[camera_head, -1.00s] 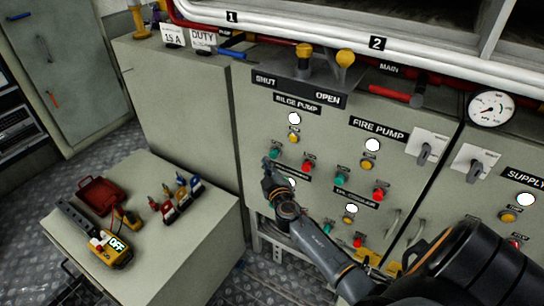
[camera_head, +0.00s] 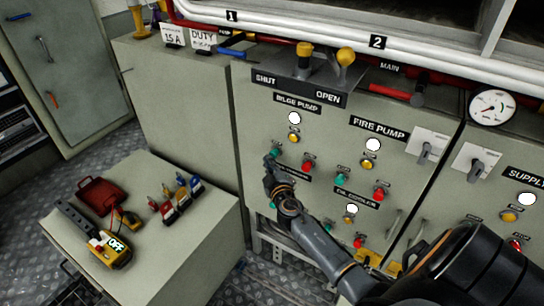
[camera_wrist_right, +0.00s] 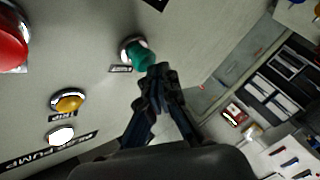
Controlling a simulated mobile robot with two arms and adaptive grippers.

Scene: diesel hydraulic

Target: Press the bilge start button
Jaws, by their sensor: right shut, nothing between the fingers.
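The bilge pump's green start button (camera_head: 276,151) sits on the grey panel, below the BILGE PUMP label (camera_head: 298,103) and left of a red button (camera_head: 307,166). My right gripper (camera_head: 267,163) is shut and empty, its fingertips just below and left of the green button in the head view. In the right wrist view the shut fingertips (camera_wrist_right: 158,70) are close beside the green button (camera_wrist_right: 140,57); whether they touch it I cannot tell. The button's face is clear in the head view. My left gripper is not in view.
A yellow button (camera_head: 294,137) and a lit white lamp (camera_head: 294,118) are above the start button. Fire pump buttons (camera_head: 342,179) are to the right.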

